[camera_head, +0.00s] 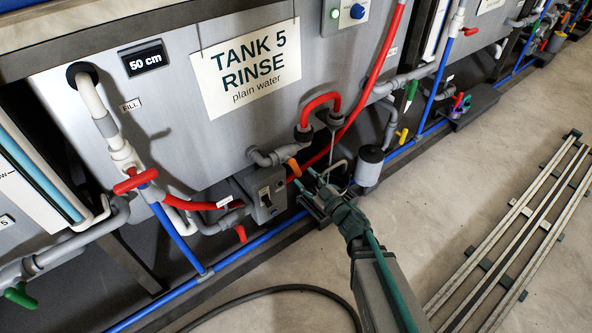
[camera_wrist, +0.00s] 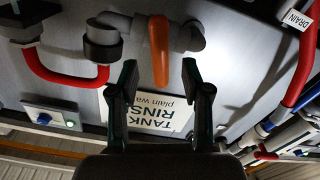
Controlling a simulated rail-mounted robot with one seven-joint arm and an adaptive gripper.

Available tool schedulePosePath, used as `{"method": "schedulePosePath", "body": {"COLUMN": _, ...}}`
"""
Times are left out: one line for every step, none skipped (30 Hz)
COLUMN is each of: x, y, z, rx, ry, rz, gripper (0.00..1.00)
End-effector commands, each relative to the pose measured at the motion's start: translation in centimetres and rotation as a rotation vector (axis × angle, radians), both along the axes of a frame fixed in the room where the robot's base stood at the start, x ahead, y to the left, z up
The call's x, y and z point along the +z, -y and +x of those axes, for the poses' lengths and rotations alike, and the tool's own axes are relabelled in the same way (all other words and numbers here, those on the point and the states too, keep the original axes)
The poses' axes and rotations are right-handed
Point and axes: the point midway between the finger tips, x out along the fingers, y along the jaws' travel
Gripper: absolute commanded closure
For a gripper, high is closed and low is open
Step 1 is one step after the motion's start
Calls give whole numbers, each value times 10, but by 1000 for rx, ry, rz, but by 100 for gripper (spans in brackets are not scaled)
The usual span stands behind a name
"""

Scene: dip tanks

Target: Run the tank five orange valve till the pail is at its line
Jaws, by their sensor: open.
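The orange valve handle (camera_head: 293,167) sits on a grey pipe at the lower front of the tank marked TANK 5 RINSE (camera_head: 225,125). In the wrist view the orange handle (camera_wrist: 159,50) points down between my fingertips. My gripper (camera_head: 305,178) is open; in the wrist view its two dark fingers (camera_wrist: 160,70) stand apart on either side of the handle, with a visible gap each side. I cannot identify the pail or its line for sure; a grey cylinder (camera_head: 369,166) stands right of the valve. The area under the valve is partly hidden by my gripper.
A red hose loop (camera_head: 321,101) and a dark fitting (camera_wrist: 103,40) are close by. A red-handled fill valve (camera_head: 135,181) is farther left. Slatted rails (camera_head: 510,235) lie on the open floor at right.

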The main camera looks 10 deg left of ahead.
Motion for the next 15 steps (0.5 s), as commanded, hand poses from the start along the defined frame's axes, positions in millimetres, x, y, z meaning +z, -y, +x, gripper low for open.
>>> {"method": "schedulePosePath", "body": {"x": -2, "y": -9, "z": 8, "rx": 3, "ry": 1, "rz": 2, "gripper": 52}}
{"method": "schedulePosePath", "body": {"x": -2, "y": -12, "z": 12, "rx": 2, "ry": 1, "rz": 1, "gripper": 52}}
{"method": "schedulePosePath", "body": {"x": -2, "y": -17, "z": 17, "rx": 2, "ry": 2, "rz": 1, "gripper": 52}}
{"method": "schedulePosePath", "body": {"x": -2, "y": -21, "z": 20, "rx": 2, "ry": 2, "rz": 1, "gripper": 52}}
{"method": "schedulePosePath", "body": {"x": -2, "y": -24, "z": 22, "rx": 2, "ry": 2, "rz": 2, "gripper": 52}}
{"method": "schedulePosePath", "body": {"x": -2, "y": -28, "z": 26, "rx": 2, "ry": 1, "rz": 1, "gripper": 52}}
{"method": "schedulePosePath", "body": {"x": -2, "y": -30, "z": 29, "rx": 0, "ry": 1, "rz": 0, "gripper": 52}}
{"method": "schedulePosePath", "body": {"x": -2, "y": -33, "z": 31, "rx": 0, "ry": 1, "rz": 0, "gripper": 52}}
{"method": "schedulePosePath", "body": {"x": -1, "y": -36, "z": 33, "rx": 0, "ry": 1, "rz": 0, "gripper": 52}}
{"method": "schedulePosePath", "body": {"x": -1, "y": -38, "z": 35, "rx": 1, "ry": 2, "rz": 1, "gripper": 52}}
{"method": "schedulePosePath", "body": {"x": -1, "y": -39, "z": 36, "rx": 1, "ry": 2, "rz": 1, "gripper": 52}}
{"method": "schedulePosePath", "body": {"x": -1, "y": -41, "z": 37, "rx": 0, "ry": 1, "rz": 0, "gripper": 52}}
{"method": "schedulePosePath", "body": {"x": 0, "y": -42, "z": 38, "rx": 0, "ry": 1, "rz": 0, "gripper": 52}}
{"method": "schedulePosePath", "body": {"x": 0, "y": -43, "z": 39, "rx": 0, "ry": 1, "rz": -1, "gripper": 52}}
{"method": "schedulePosePath", "body": {"x": 0, "y": -43, "z": 39, "rx": 0, "ry": 0, "rz": 0, "gripper": 52}}
